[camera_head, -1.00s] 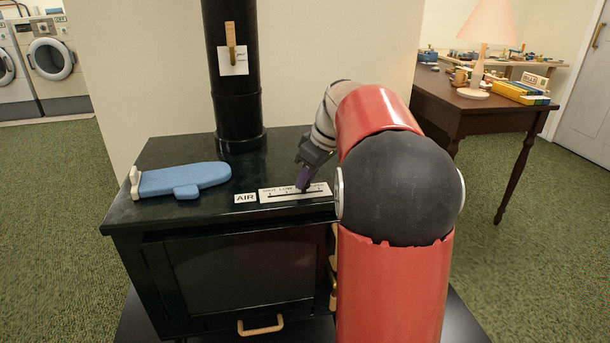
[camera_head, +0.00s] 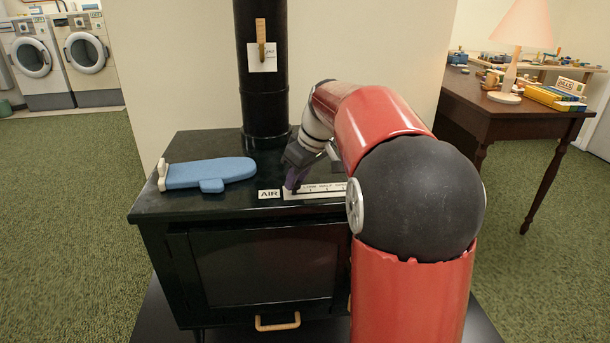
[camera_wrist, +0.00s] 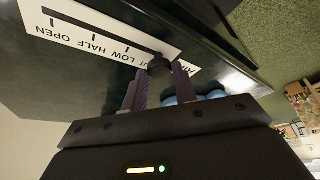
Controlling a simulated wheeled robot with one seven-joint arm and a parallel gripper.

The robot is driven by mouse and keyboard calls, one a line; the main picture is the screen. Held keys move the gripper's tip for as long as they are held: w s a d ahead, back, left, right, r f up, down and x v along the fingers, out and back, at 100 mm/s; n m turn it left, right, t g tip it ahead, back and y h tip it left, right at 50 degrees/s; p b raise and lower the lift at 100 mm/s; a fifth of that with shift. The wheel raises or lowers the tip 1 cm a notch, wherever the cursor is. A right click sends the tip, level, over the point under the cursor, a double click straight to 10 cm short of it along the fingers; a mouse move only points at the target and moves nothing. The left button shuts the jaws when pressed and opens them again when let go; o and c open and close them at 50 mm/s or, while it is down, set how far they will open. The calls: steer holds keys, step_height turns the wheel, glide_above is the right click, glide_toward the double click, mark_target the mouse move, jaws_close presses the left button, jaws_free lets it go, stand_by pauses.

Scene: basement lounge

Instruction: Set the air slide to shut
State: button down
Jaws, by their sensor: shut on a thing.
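The air slide is a white plate (camera_head: 318,191) with a dark slot, lying on the black stove top beside a separate AIR label (camera_head: 269,194). Its marks run SHUT, LOW, HALF, OPEN; the plate (camera_wrist: 104,38) appears upside down in the wrist view. The slide's dark round knob (camera_wrist: 159,66) stands at the SHUT end of the slot. The exact SHUT mark is partly hidden. My gripper (camera_head: 291,187) reaches down at the plate's left end, with its purple fingers shut on the knob, one on each side.
A blue oven mitt (camera_head: 210,172) lies on the stove top (camera_head: 160,206), left of the AIR label. A black flue pipe (camera_head: 265,95) rises behind, with a wooden handle (camera_head: 261,38). A dark desk (camera_head: 480,115) stands at the right. My arm covers the stove's right side.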

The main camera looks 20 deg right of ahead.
steer(key=shift+a, duration=0.3)
steer(key=c, duration=1.1)
jaws_free()
steer(key=shift+a, duration=0.1)
steer(key=shift+r, duration=0.2)
steer(key=v, duration=0.7)
steer(key=shift+s+r, duration=0.2)
steer(key=shift+r, duration=0.05)
